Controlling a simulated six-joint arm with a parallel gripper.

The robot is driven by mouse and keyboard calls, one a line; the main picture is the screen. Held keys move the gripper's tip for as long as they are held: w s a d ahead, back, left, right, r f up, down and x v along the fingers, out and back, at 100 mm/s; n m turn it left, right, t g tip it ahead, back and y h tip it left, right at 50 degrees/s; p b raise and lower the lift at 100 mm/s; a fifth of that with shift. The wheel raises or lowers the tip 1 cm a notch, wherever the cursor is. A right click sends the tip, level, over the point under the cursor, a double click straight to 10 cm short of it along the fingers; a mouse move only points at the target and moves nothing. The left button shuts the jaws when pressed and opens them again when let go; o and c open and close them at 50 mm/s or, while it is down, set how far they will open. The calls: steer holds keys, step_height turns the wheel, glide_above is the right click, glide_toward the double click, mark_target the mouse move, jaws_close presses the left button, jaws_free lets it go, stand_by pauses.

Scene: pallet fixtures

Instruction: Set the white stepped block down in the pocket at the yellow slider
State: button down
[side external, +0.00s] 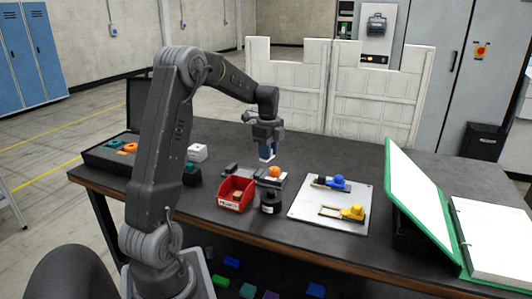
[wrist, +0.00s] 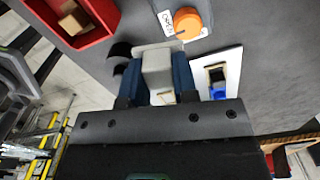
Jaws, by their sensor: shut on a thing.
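My gripper (side external: 266,154) is raised above the table, left of the pallet plate. In the wrist view its blue fingers (wrist: 157,82) are shut on the white stepped block (wrist: 157,65), which sticks out past the fingertips. Only the block's lower end (side external: 267,158) shows in the side external view. The yellow slider (side external: 354,212) is on the front part of the light pallet plate (side external: 307,208), with a yellow-edged pocket (side external: 329,212) to its left. The blue slider (side external: 337,181) is farther back; it also shows in the wrist view (wrist: 217,91). I cannot make out the yellow slider there.
A red bin (side external: 232,196), a black cylinder (side external: 269,204) and an orange knob (side external: 275,171) stand left of the plate. A green binder (side external: 417,210) stands to its right. White panels (side external: 372,100) rise behind. The tabletop behind the plate is clear.

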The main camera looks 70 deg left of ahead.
steer(key=w+d+m, duration=0.7)
steer(key=d+m, duration=0.1)
steer(key=d, duration=0.2)
steer(key=m, duration=0.8)
glide_above(331, 213)
step_height(331, 213, down, 2)
steer(key=shift+s+f, duration=0.2)
steer(key=shift+f, duration=2.65)
steer(key=shift+f, duration=1)
steer(key=c, duration=0.7)
jaws_free()
steer(key=shift+d, duration=0.1)
steer(key=shift+w+r, duration=0.1)
steer(key=shift+c, duration=0.2)
